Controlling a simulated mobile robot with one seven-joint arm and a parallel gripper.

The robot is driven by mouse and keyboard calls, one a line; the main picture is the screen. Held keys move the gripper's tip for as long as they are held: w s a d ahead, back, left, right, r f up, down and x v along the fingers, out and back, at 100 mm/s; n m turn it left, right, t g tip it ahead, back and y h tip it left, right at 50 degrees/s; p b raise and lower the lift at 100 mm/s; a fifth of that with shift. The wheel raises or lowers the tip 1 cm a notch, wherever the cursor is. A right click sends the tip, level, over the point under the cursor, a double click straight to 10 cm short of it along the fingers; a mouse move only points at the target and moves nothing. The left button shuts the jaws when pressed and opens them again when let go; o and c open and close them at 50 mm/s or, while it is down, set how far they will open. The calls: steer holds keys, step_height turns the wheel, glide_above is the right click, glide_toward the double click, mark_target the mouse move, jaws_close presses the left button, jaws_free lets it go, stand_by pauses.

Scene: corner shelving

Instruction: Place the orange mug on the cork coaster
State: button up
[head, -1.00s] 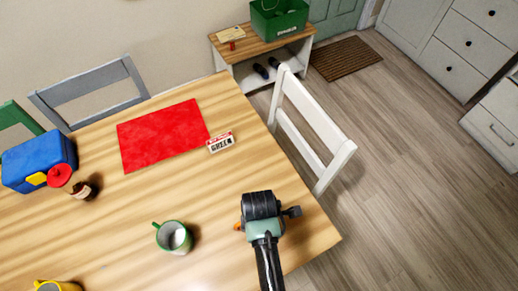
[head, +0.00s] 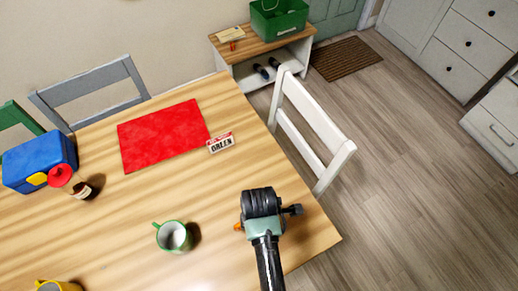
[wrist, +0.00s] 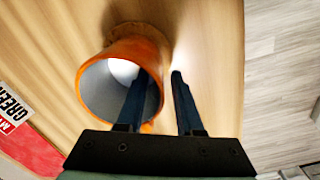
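The orange mug (wrist: 139,50) fills the middle of the wrist view, its grey-white inside facing the camera. My gripper (wrist: 158,74) is open, with one finger over or inside the mug's mouth and the other just outside its right side. A gap shows between the fingers, and I cannot tell whether either touches the wall. In the head view my gripper (head: 262,199) is over the table's right part and hides most of the mug; only a small orange bit (head: 237,227) shows at its left.
A green mug (head: 173,237) stands left of my gripper on the wooden table (head: 110,225). A white chair (head: 310,130) stands at the right edge.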

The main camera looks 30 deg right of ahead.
step_height(320, 180, up, 10)
steer(key=shift+r+p, duration=0.25)
steer(key=shift+p, duration=0.1)
steer(key=w+r+m+t+h, duration=0.3)
steer(key=w+r+t, duration=0.6)
steer(key=w+r, duration=0.9)
steer(key=w+a+r+m+t, duration=0.1)
steer(key=w+r+m+t, duration=0.15)
steer(key=r, duration=0.55)
steer(key=w+a+r+m+t, duration=0.1)
steer(key=a+r+m+t, duration=0.15)
steer(key=r, duration=0.55)
steer(key=s+a+r+m+t+y, duration=0.1)
steer(key=s+r+t, duration=0.3)
steer(key=r, duration=0.6)
steer(key=s+a+r+m+t+y, duration=0.1)
steer(key=s+a+r+m+t, duration=0.1)
steer(key=r, duration=0.9)
steer(key=s+a+r+m+t+y, duration=0.1)
steer(key=s+a+r+m+t, duration=0.1)
steer(key=s+r+t, duration=0.5)
step_height(320, 180, up, 4)
steer(key=shift+a+f+m, duration=0.1)
steer(key=shift+a+m, duration=0.2)
steer(key=shift+a, duration=0.15)
